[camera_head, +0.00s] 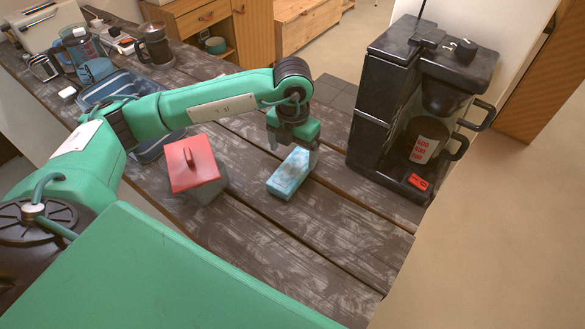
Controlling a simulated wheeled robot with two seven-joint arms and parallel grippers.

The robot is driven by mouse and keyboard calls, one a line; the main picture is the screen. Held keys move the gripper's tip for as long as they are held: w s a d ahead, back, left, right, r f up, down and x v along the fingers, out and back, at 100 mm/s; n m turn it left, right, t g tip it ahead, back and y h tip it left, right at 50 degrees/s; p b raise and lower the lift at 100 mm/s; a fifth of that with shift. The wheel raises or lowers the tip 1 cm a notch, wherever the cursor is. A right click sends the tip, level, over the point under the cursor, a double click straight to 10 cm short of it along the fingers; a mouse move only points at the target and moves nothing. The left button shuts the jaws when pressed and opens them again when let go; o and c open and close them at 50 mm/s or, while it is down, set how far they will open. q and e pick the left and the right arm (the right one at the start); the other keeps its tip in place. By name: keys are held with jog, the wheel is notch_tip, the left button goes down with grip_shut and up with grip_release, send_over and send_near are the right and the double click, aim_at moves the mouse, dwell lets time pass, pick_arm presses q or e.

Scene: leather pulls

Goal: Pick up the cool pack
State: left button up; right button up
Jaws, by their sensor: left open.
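The cool pack (284,181) is a light blue, box-like block lying on the dark plank counter, near the middle of the view. My left gripper (296,150) points down over its far end, with one finger at the block's right side. The jaws are open. The other finger is partly hidden, and I cannot tell whether the fingers touch the pack. My right gripper is not in view.
A red-lidded container (194,172) stands left of the pack. A black coffee maker (385,105) stands to the right near the counter edge. A French press (155,47) and a blue tray (118,87) are behind my arm. The counter (300,245) in front is clear.

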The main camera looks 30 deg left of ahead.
aim_at(293, 168)
pick_arm(q)
jog(key=shift+f, duration=0.8)
jog(key=shift+s+f+p, duration=0.1)
jog(key=shift+f+p, duration=0.35)
jog(key=shift+p, duration=0.25)
notch_tip(293, 168, down, 4)
jog(key=shift+r+p, duration=0.1)
jog(key=shift+p, duration=1.05)
jog(key=shift+f, duration=0.35)
jog(key=c, duration=1.3)
jog(key=shift+r, duration=0.1)
